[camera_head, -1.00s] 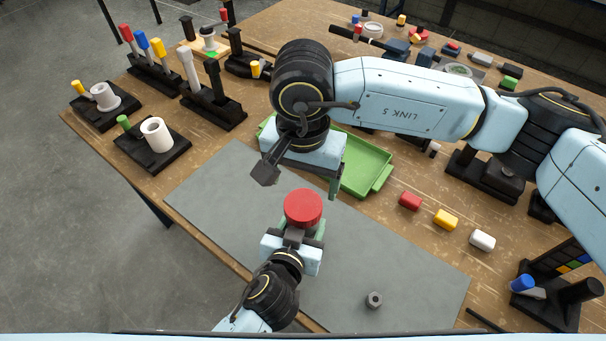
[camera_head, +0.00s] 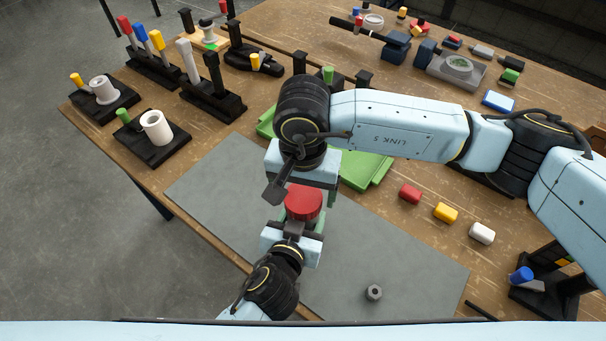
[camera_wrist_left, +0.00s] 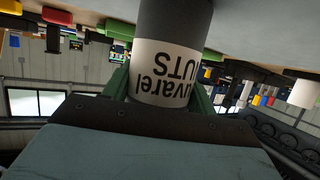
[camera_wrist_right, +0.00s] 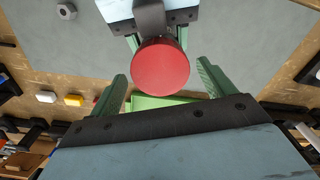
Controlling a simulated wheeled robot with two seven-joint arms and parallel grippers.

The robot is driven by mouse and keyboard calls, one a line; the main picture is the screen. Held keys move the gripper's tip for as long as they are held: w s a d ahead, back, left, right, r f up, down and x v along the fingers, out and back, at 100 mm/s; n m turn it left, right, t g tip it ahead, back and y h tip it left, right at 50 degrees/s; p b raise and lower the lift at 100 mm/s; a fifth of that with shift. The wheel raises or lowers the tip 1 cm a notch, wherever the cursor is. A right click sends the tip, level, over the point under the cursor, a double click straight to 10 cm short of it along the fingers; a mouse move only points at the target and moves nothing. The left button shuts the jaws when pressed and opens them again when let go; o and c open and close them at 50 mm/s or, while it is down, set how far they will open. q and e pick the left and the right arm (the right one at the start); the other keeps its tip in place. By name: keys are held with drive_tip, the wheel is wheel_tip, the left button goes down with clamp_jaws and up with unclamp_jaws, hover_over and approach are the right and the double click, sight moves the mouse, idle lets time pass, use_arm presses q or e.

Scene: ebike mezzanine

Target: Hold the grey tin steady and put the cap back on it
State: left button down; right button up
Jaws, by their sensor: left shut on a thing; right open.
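The grey tin (camera_wrist_left: 172,20) with a white lettered label shows in the left wrist view, between the fingers of my left gripper (camera_wrist_left: 165,95). That gripper (camera_head: 296,230) is shut on it above the grey mat in the head view. The red round cap (camera_head: 303,204) sits at the tin's top; whether it is fully seated I cannot tell. My right gripper (camera_head: 304,186) is close over the cap. In the right wrist view, its open fingers (camera_wrist_right: 162,75) stand apart on both sides of the red cap (camera_wrist_right: 160,68), with gaps visible.
A hex nut (camera_head: 374,293) lies on the grey mat (camera_head: 400,270). A green tray (camera_head: 365,170) lies behind my right gripper. Red, yellow and white blocks (camera_head: 446,212) lie to the right. Black stands with a white cup (camera_head: 157,128) are at left.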

drive_tip(key=shift+f, duration=0.9)
drive_tip(key=c, duration=1)
drive_tip(key=m, duration=1)
drive_tip(key=o, duration=1.1)
drive_tip(key=shift+r, duration=0.15)
